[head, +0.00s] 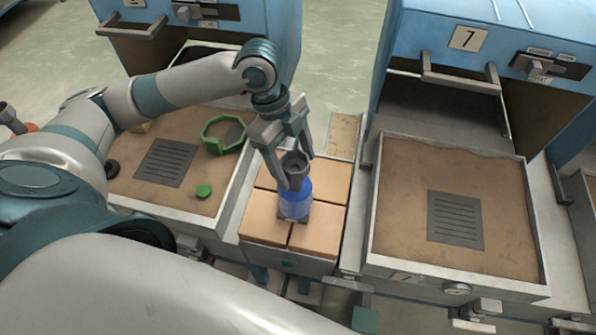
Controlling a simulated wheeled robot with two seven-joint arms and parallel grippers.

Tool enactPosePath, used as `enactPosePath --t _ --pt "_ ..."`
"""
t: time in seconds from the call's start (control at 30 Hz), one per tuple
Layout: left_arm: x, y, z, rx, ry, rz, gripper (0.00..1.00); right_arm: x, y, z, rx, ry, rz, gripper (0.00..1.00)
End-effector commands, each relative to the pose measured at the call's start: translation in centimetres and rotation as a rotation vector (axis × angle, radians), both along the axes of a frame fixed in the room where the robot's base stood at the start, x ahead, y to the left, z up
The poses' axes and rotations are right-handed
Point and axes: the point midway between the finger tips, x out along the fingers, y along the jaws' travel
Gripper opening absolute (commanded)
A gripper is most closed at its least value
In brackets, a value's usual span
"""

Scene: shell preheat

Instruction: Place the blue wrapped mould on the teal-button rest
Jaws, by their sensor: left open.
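The blue wrapped mould (295,208) stands upright, with a grey cup-shaped top (294,166). It is on a rest of several tan blocks (329,181), near the middle where the blocks meet. A small dark green or teal button (287,265) shows on the front face of this rest. My left gripper (297,173) is open and comes down from above, its fingers on either side of the mould's grey top. Whether the fingers touch it I cannot tell. My right gripper is not in view.
Left of the rest is a sand tray (205,119) with a green octagonal ring (222,134), a green knob (204,191) and a grate. To the right is another sand tray (400,160) with a grate (455,219).

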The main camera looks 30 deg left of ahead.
Motion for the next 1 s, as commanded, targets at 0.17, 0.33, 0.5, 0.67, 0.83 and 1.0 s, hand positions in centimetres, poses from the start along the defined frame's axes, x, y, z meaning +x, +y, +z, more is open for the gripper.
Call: enactPosePath --t 0.17,0.33,0.5,0.67,0.83,1.0 --pt "0.2 1.0 3.0 0.001 -0.005 0.001 0.67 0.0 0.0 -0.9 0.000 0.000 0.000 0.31" --pt "0.3 1.8 5.7 0.001 -0.004 0.001 0.67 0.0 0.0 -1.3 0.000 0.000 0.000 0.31" --pt "0.3 2.2 7.3 0.001 -0.001 0.000 0.67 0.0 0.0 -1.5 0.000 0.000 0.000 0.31" --pt "0.3 2.4 7.8 0.001 -0.001 0.000 0.67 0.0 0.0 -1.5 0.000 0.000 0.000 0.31" --pt "0.3 2.4 7.8 0.001 0.000 0.001 0.67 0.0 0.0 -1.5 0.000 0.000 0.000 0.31" --pt "0.3 2.4 7.7 0.001 0.000 0.001 0.67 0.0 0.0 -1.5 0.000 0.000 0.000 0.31"
